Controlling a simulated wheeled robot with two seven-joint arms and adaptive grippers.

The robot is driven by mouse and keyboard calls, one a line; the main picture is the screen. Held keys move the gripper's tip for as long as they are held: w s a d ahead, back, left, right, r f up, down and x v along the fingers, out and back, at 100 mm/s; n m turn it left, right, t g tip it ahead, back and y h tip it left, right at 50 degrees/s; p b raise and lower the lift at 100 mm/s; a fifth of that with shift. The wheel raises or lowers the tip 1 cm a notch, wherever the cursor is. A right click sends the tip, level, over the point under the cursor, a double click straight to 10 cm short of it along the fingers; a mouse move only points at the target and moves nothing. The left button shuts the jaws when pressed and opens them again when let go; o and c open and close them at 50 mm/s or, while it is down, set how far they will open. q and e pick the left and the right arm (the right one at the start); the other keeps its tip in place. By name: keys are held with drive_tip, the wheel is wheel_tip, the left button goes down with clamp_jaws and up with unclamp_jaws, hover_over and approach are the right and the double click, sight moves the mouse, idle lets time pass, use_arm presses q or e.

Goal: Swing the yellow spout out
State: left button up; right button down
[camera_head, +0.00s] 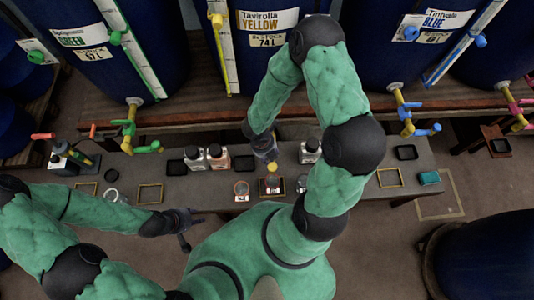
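The yellow vat (272,58), a dark blue drum labelled "Tavirolla YELLOW", stands at the top centre. Its yellow spout cannot be made out for certain; my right forearm and gripper cover the area below the drum. A small yellow piece (272,168) shows just below my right gripper, above a small vessel on a dark pad; I cannot tell whether it is part of the spout. My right gripper (265,150) points down over the bench, its fingers too hidden to read. My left gripper (188,228) is open and empty in front of the bench, left of centre.
A green spout (148,148) juts out left, a blue spout (425,130) right. Another blue vat (490,255) stands lower right.

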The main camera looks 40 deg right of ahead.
drive_tip(key=shift+s+d+f, duration=0.1)
drive_tip(key=shift+s, duration=0.2)
drive_tip(key=c, duration=0.8)
unclamp_jaws()
drive_tip(key=shift+d, duration=0.1)
drive_tip(key=shift+w, duration=0.1)
drive_tip(key=shift+w+r, duration=0.15)
drive_tip(key=shift+r, duration=0.2)
drive_tip(key=shift+w+a+r, duration=0.15)
drive_tip(key=shift+a+r, duration=0.2)
drive_tip(key=shift+r, duration=1.5)
drive_tip(key=shift+w+a+r, duration=0.15)
drive_tip(key=shift+a+r, duration=0.2)
drive_tip(key=shift+r, duration=1.55)
drive_tip(key=shift+w+a+r, duration=0.15)
drive_tip(key=shift+a+r, duration=0.2)
drive_tip(key=shift+r, duration=1.5)
drive_tip(key=shift+f, duration=0.1)
